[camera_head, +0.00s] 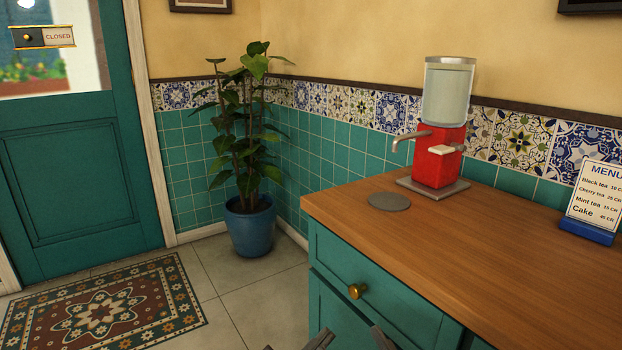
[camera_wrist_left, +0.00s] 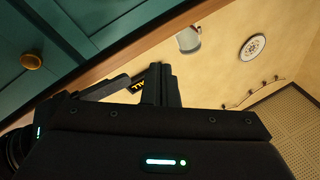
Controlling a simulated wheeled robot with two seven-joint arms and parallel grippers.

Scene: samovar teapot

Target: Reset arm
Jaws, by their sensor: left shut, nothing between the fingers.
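My left gripper (camera_head: 320,340) shows only as a grey tip at the bottom edge of the head view, low in front of the counter's teal cabinet. In the left wrist view its dark fingers (camera_wrist_left: 160,88) are together with nothing between them. Another grey tip, which looks like my right gripper (camera_head: 382,338), stands just to the right at the bottom edge. Most of it is cut off, so its jaws cannot be judged. Neither tip visibly holds anything.
The wooden counter (camera_head: 470,240) bears a red dispenser (camera_head: 437,160) with a clear tank, a round grey disc (camera_head: 389,202) and a menu stand (camera_head: 590,200). A brass knob (camera_head: 357,291) sticks out from the drawer. A potted plant (camera_head: 249,228) stands left; floor beside it is clear.

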